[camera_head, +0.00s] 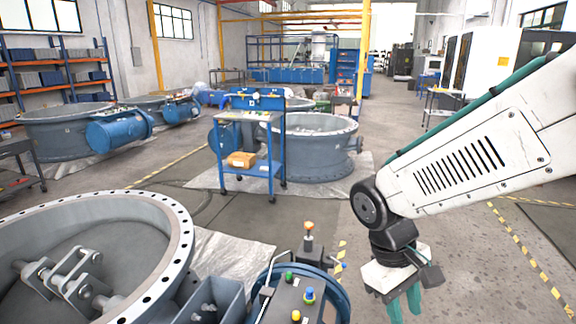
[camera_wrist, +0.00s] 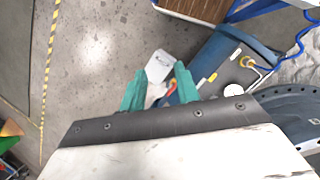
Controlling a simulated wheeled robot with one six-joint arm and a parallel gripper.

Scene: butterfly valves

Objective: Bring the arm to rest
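My white arm (camera_head: 470,160) reaches in from the right edge of the head view and bends down at a dark wrist joint. My gripper (camera_head: 404,306) points down at the lower right, over bare floor in that view. Its teal fingers are partly cut off by the bottom edge. In the wrist view my gripper (camera_wrist: 160,70) has its two teal fingers spread apart. A pale flat piece (camera_wrist: 160,66) shows beyond the gap between them; I cannot tell how far away it is. I see nothing held.
A control panel with coloured buttons (camera_head: 296,298) stands left of my gripper. A large flanged valve body (camera_head: 180,215) fills the lower left. A blue cart (camera_head: 250,150) and another valve body (camera_head: 320,160) stand farther back. Concrete floor (camera_head: 480,260) is clear at right.

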